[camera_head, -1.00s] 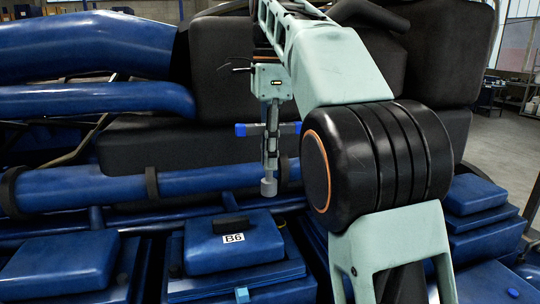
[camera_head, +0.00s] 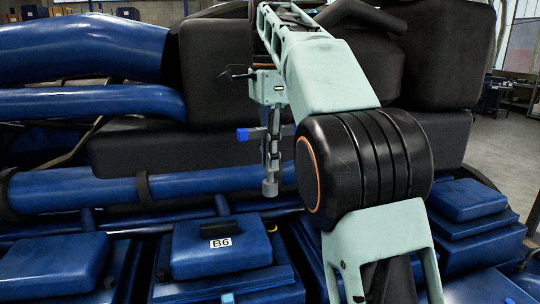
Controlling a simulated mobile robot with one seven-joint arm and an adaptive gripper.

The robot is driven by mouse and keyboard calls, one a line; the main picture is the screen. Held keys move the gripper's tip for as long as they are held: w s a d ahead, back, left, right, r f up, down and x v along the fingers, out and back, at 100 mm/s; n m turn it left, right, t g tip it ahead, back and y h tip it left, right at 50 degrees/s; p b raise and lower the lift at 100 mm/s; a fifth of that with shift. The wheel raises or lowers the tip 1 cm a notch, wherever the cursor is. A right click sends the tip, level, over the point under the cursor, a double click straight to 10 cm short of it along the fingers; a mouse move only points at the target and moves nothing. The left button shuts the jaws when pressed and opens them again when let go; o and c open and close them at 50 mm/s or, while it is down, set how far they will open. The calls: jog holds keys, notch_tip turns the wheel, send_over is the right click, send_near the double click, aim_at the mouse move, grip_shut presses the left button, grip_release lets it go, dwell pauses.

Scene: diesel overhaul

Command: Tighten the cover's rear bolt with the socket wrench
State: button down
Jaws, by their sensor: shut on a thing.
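The cover (camera_head: 205,262), a blue block with a black handle on top and a B6 label, sits on the engine at the lower middle. A small blue bolt (camera_head: 227,298) shows at its front edge. I cannot clearly make out the rear bolt. My gripper (camera_head: 271,138) points down and is shut on the socket wrench (camera_head: 270,187). The wrench hangs upright, with a grey socket at its lower end and a blue-tipped crossbar. The socket is in the air, apart from the cover, behind and to the right of the black handle in the picture.
Blue pipes (camera_head: 110,190) run across behind the covers. Similar blue covers stand left (camera_head: 50,265) and right (camera_head: 465,200) of the B6 cover. Large black housings (camera_head: 215,80) rise behind the gripper. Open floor shows at the far right.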

aim_at(270, 181)
jog(key=n, duration=0.7)
jog(key=shift+f, duration=0.3)
jog(key=n, duration=0.4)
jog(key=shift+f, duration=0.3)
jog(key=n, duration=0.3)
jog(key=shift+f+n, duration=0.25)
jog(key=shift+n, duration=0.15)
jog(key=n, duration=0.4)
jog(key=f+n, duration=0.1)
jog(key=n, duration=0.1)
jog(key=shift+n, duration=0.4)
jog(key=n, duration=0.3)
jog(key=shift+d+f, duration=0.1)
jog(key=shift+f, duration=0.05)
jog(key=n, duration=0.4)
jog(key=shift+f, duration=0.3)
jog(key=shift+f+b, duration=0.9)
jog(key=shift+f, duration=0.7)
jog(key=shift+f, duration=0.15)
